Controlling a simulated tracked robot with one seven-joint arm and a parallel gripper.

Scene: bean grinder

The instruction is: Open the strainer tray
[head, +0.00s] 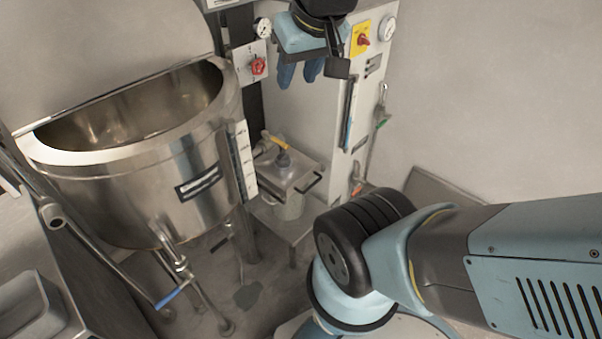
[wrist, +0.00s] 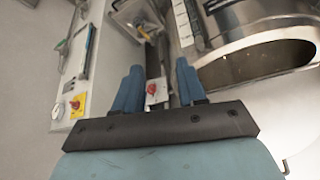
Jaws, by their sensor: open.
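A square metal unit (head: 290,175) with a dark handle (head: 310,183) on its right side stands on a low stand beside the large steel vat; it looks like the strainer tray, but I cannot tell for sure. It also shows at the top of the wrist view (wrist: 132,20), partly cut off. My gripper (head: 299,80) is high above and behind this unit, near the control panel. Its two blue fingers are apart with nothing between them, as the wrist view (wrist: 158,70) also shows.
The steel vat (head: 190,170) stands to the left, with a blue-tipped lever (head: 168,298) low in front. A red knob (head: 258,67) is on the back panel, and a yellow-plated switch (head: 362,38) is on the right cabinet. A wall (head: 500,90) closes the right side.

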